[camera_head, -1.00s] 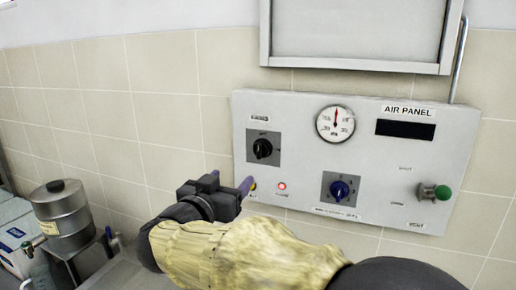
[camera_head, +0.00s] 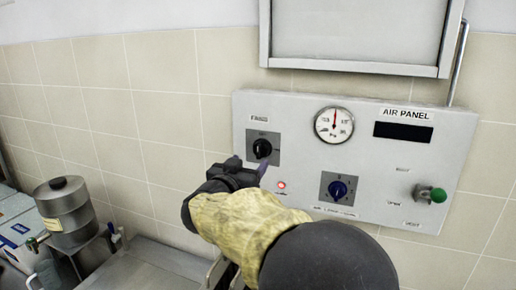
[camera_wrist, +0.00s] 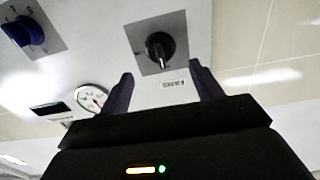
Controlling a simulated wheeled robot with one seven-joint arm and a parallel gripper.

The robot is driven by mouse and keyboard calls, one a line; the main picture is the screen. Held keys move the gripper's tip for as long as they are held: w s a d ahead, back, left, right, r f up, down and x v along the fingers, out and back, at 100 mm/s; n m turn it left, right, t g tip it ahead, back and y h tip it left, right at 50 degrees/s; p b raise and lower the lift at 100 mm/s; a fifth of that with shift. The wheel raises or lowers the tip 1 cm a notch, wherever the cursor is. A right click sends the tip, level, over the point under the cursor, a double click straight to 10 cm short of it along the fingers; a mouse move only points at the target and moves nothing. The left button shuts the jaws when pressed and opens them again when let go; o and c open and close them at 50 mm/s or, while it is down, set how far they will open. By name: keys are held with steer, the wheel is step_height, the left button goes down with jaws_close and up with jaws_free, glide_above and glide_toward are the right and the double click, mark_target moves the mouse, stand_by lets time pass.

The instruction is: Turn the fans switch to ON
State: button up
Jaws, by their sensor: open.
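The fans switch (camera_head: 262,148) is a black rotary knob on a grey square plate, under a small label, at the upper left of the air panel (camera_head: 380,165). My gripper (camera_head: 250,164) is just below and in front of the knob, with its fingers apart. The fingers appear apart from the knob. The knob's position lettering is too small to read.
The panel also has a round gauge (camera_head: 334,125), a dark display (camera_head: 403,130), a blue knob (camera_head: 338,189), a lit red lamp (camera_head: 281,184) and a green-tipped vent valve (camera_head: 430,194). A metal cabinet (camera_head: 355,35) hangs above. A steel urn (camera_head: 65,210) stands at the left.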

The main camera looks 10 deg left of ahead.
mark_target(258, 153)
steer(key=w, duration=0.2)
steer(key=w+p, duration=0.1)
steer(key=w, duration=0.2)
steer(key=w+d+p, duration=0.1)
steer(key=w, duration=0.1)
steer(key=shift+w, duration=0.35)
steer(key=c, duration=1)
steer(key=shift+o, duration=0.2)
